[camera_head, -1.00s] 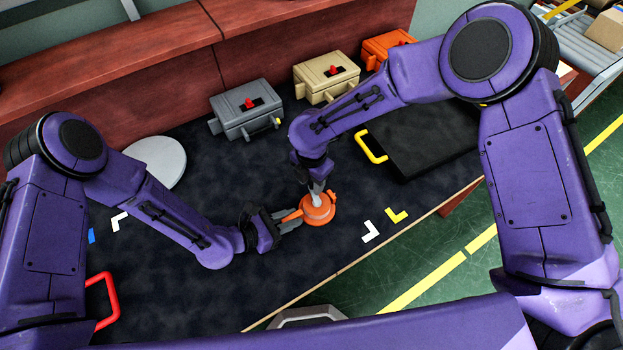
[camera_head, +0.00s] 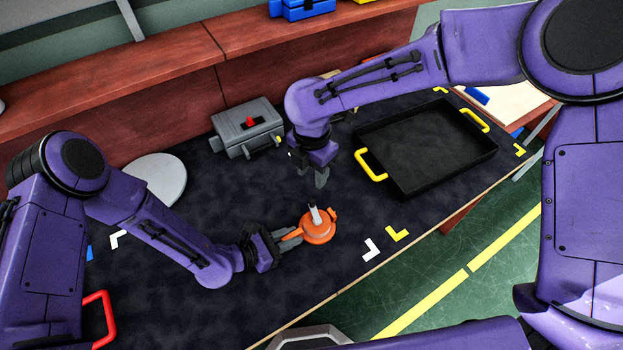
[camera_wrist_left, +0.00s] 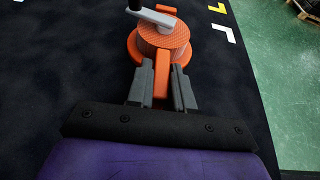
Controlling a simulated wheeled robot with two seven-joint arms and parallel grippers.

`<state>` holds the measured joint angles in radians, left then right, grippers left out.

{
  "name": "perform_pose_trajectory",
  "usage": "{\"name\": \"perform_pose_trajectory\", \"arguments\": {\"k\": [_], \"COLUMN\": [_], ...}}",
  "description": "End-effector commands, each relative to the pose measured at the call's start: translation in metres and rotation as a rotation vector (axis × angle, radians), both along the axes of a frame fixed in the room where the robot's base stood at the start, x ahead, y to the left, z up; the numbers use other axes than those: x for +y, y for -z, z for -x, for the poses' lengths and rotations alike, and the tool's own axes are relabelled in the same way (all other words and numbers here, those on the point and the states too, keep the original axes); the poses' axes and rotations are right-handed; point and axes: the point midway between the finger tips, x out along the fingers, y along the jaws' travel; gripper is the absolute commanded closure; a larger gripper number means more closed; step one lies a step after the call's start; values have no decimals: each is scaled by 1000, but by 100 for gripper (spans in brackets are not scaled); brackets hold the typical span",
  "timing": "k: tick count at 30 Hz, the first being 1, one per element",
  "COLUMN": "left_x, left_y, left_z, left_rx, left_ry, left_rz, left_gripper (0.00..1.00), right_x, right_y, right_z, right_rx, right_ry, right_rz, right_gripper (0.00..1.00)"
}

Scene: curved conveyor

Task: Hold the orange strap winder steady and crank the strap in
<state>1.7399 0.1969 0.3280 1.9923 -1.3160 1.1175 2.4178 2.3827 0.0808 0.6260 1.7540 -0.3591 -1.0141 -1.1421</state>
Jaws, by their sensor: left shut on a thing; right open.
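The orange strap winder (camera_head: 318,229) sits on the dark mat near the front edge of the table. My left gripper (camera_head: 290,240) is shut on an orange part at the winder's left side. In the left wrist view the two grey fingers (camera_wrist_left: 162,85) flank this orange part, with the winder (camera_wrist_left: 160,48) and its crank (camera_wrist_left: 152,17) beyond. My right gripper (camera_head: 313,180) is open and empty, above and behind the winder, apart from the crank.
A black tray (camera_head: 371,165) with yellow handles lies to the right. A grey case (camera_head: 247,127) stands behind and a pale round disc (camera_head: 158,178) lies at left. White (camera_head: 371,250) and yellow (camera_head: 397,233) corner marks lie right of the winder. The mat around the winder is clear.

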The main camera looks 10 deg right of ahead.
Motion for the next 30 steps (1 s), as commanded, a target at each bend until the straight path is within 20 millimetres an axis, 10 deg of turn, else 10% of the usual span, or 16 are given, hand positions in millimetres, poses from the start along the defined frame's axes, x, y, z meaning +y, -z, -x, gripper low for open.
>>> {"name": "perform_pose_trajectory", "arguments": {"k": [9, 10, 12, 23, 30], "left_x": [0, 0, 0, 6, 53], "left_y": [0, 0, 0, -3, -25], "left_z": [0, 0, 0, 3, 24], "left_rx": [0, 0, 0, 1, -1], "left_ry": [0, 0, 0, -1, -4], "left_rz": [0, 0, 0, -1, 0], "left_gripper": [100, 69, 49, 49, 49], "right_x": [0, 0, 0, 0, 0], "right_y": [0, 0, 0, 0, 0], "right_z": [0, 0, 0, 0, 0], "right_rx": [0, 0, 0, 0, 0], "right_ry": [0, 1, 1, 1, 1], "right_rz": [0, 0, 0, 0, 0], "right_gripper": [55, 55, 55, 55, 55]}}
